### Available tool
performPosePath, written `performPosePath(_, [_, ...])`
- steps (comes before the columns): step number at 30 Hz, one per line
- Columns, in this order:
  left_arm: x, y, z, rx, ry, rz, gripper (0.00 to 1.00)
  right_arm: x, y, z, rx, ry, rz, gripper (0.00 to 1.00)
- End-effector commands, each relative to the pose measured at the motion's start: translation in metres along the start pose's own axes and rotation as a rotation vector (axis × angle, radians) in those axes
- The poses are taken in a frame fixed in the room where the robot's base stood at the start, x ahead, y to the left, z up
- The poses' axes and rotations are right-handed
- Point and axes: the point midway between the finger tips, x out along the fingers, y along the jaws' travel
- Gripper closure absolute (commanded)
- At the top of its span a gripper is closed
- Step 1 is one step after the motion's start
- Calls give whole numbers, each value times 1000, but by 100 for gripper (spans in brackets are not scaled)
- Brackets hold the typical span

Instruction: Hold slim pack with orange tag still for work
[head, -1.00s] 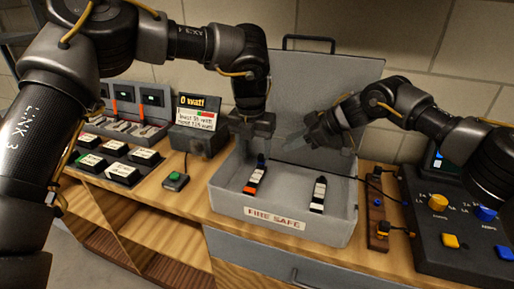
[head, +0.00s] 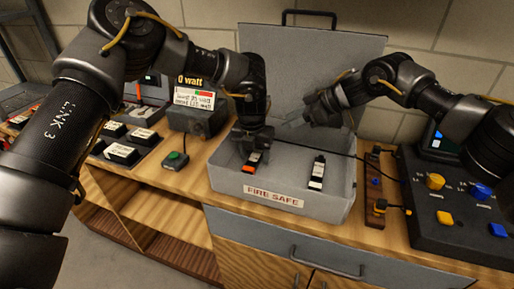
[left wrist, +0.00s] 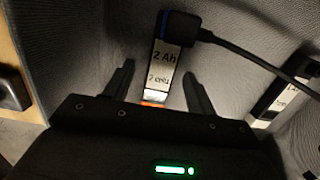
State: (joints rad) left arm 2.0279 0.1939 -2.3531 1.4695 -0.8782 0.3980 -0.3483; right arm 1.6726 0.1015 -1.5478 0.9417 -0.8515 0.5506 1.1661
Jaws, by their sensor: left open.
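The slim pack with the orange tag (head: 248,166) lies in the grey fire-safe box (head: 228,187), at its left side. In the left wrist view the pack (left wrist: 166,65) is labelled "2 Ah", and a black plug with a cable (left wrist: 200,36) is at its far end. My left gripper (head: 252,146) is just above the pack, partly covering it. Its two open fingers (left wrist: 158,82) stand on either side of the pack's near part, with gaps visible. My right gripper (head: 312,112) hovers at the box's back right; its finger opening is unclear.
A second pack (head: 317,174) with a white label lies to the right in the box. The open lid (head: 310,60) stands behind. A black cable (head: 335,153) crosses the box to the right. A control panel (head: 455,205) stands right, a display block (head: 196,118) left.

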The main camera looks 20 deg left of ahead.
Motion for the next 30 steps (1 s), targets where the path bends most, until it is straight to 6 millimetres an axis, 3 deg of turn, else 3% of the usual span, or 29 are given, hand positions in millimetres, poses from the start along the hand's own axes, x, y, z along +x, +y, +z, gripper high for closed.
performPosePath(8, [1, 0, 0, 0, -1, 0, 44, 0, 0, 0, 0, 0, 0, 64])
performPosePath(20, [1, 0, 0, 0, -1, 0, 94, 0, 0, 0, 0, 0, 0, 64])
performPosePath(25, [1, 0, 0, 0, -1, 0, 95, 0, 0, 0, 0, 0, 0, 64])
performPosePath(27, [1, 0, 0, 0, -1, 0, 95, 0, 0, 1, 1, 4, 0, 71])
performPosePath(30, [1, 0, 0, 0, -1, 0, 95, 8, 0, 9, 3, 54, -7, 71])
